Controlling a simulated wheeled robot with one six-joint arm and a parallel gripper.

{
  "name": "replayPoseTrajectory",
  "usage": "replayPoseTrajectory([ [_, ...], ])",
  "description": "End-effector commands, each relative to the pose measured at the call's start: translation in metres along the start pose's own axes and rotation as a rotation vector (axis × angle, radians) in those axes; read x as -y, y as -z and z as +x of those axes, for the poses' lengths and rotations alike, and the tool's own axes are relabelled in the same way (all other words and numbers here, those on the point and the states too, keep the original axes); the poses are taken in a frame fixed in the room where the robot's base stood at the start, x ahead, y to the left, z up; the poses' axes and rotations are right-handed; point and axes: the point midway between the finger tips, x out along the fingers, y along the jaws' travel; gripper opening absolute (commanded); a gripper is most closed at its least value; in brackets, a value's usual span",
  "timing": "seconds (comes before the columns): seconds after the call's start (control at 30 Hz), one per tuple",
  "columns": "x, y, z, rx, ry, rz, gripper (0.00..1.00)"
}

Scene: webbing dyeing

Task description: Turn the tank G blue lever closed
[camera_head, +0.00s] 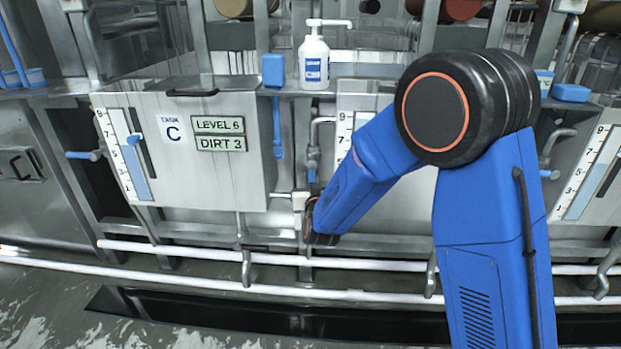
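No tank label reading G is visible. A vertical pipe valve with a small blue end (312,174) stands right of tank C, near my arm. Another blue-ended valve (549,174) is at right, beyond my arm. My blue arm covers most of the middle tank front, including any label there. My arm's far end points down toward the lower pipes; my gripper's fingers do not show.
A white pump bottle (314,62) and a blue box (273,70) stand on the ledge. A blue-handled tool (278,128) hangs below it. White pipes (180,249) run low along the tanks, above a dark floor channel (250,318). Wet floor lies at lower left.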

Motion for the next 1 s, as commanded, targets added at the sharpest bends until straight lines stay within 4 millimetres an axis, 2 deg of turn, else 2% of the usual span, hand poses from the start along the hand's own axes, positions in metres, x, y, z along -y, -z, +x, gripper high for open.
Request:
replayPoseTrajectory([
  [0.27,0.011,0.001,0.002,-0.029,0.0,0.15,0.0],
  [0.67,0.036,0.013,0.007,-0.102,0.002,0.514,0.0],
  [1.0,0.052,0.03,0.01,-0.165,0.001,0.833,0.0],
])
